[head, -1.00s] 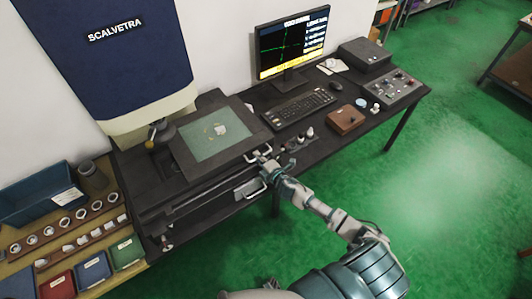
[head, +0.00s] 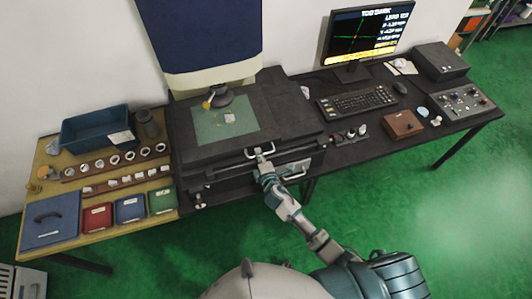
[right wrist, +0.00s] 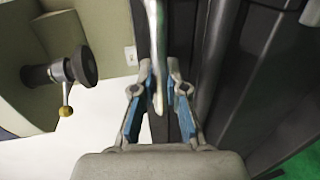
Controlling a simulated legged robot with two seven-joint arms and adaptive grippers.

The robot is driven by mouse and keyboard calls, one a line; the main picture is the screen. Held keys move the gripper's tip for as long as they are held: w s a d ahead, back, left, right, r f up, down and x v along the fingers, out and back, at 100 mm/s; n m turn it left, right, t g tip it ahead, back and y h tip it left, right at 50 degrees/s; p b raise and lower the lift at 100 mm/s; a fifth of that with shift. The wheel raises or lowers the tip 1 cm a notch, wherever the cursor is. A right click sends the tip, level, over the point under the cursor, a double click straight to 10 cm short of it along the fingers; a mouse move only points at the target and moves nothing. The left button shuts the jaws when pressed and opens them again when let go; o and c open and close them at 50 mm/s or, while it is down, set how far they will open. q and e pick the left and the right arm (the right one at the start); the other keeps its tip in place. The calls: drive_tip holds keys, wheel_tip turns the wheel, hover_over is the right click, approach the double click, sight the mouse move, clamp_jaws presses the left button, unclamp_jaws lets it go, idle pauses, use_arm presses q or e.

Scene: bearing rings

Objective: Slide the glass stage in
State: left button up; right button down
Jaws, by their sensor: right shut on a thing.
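The glass stage is a dark plate (head: 275,118) with a pale green glass window (head: 210,128) on the machine's bed. A small light part (head: 229,118) lies on the glass. The lens head (head: 219,98) hangs over the back of the window, and it also shows in the right wrist view (right wrist: 75,67). My right gripper (head: 264,158) is shut on the stage's front handle (head: 259,152). In the right wrist view the handle (right wrist: 154,50) runs between the fingers of the gripper (right wrist: 158,95). My left gripper is not in view.
A second handle (head: 296,171) sits on the bed front below right. Left are a wooden board with rings (head: 115,159), a blue bin (head: 95,133) and several coloured boxes (head: 129,208). Right are a keyboard (head: 355,103), a monitor (head: 368,37) and a brown box (head: 403,124).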

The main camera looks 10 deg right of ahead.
drive_tip(key=shift+s+a+f, duration=0.2)
drive_tip(key=shift+f, duration=0.15)
drive_tip(key=c, duration=1.4)
unclamp_jaws()
drive_tip(key=shift+o, duration=1)
drive_tip(key=shift+a, duration=0.1)
drive_tip(key=shift+w+a+r, duration=0.1)
drive_tip(key=shift+r, duration=0.05)
drive_tip(key=v, duration=1.2)
